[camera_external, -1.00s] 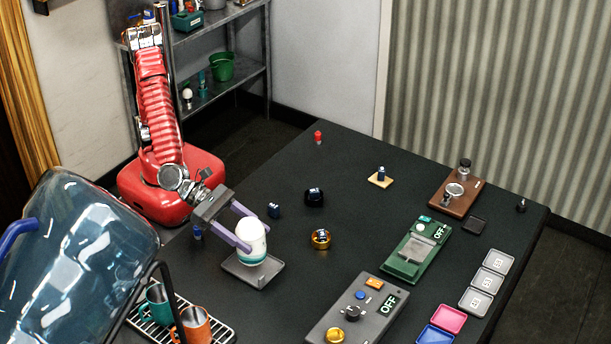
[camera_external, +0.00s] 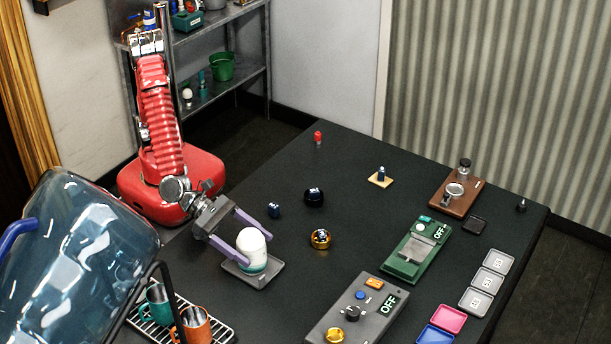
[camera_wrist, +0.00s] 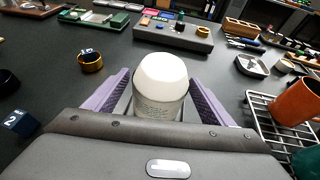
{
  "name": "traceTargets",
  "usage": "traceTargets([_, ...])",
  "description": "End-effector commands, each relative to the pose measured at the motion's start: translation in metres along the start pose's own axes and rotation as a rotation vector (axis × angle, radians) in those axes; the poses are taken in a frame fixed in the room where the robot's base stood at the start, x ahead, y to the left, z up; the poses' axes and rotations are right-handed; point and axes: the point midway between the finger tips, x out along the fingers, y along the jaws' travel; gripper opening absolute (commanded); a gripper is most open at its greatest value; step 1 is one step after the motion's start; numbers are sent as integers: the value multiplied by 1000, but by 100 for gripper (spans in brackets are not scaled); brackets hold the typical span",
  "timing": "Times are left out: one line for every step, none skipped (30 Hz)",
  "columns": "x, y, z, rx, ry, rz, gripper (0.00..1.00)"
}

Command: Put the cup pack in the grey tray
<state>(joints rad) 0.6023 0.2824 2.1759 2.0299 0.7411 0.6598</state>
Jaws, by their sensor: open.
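The cup pack (camera_external: 251,247) is a white, rounded cylinder with a teal band near its base. It stands upright on the grey tray (camera_external: 276,267), inside the low rim as far as I can see. My gripper (camera_external: 257,236) is open, with its purple fingers on either side of the cup pack. In the wrist view the cup pack (camera_wrist: 160,85) stands between the fingers, with dark gaps beside it. Its lower part and most of the tray are hidden there by my gripper.
A wire rack with a teal mug (camera_external: 157,305) and an orange mug (camera_external: 192,326) stands close in front. A gold ring (camera_external: 320,238) and a dark round piece (camera_external: 314,196) lie to the right. A grey control box (camera_external: 352,312) stands at front right. The table's middle is mostly clear.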

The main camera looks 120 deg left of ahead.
Motion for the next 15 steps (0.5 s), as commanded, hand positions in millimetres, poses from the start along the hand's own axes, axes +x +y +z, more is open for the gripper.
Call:
traceTargets([0, 0, 0, 0, 0, 0, 76])
traceTargets([0, 0, 0, 0, 0, 0, 76])
traceTargets([0, 0, 0, 0, 0, 0, 76])
traceTargets([0, 0, 0, 0, 0, 0, 76])
traceTargets([0, 0, 0, 0, 0, 0, 76])
traceTargets([0, 0, 0, 0, 0, 0, 76])
traceTargets([0, 0, 1, 0, 0, 0, 76])
traceTargets([-1, 0, 2, 0, -1, 0, 76])
traceTargets([-2, 0, 2, 0, -1, 0, 76])
traceTargets([-3, 0, 2, 0, -1, -1, 76])
traceTargets([-5, 0, 2, 0, -1, -1, 76])
traceTargets([-8, 0, 2, -1, -1, -1, 76])
traceTargets([-10, 0, 2, -1, -1, -1, 76])
traceTargets([-13, 0, 2, -1, -1, -1, 76])
traceTargets([-17, -1, 2, -1, -1, -2, 76])
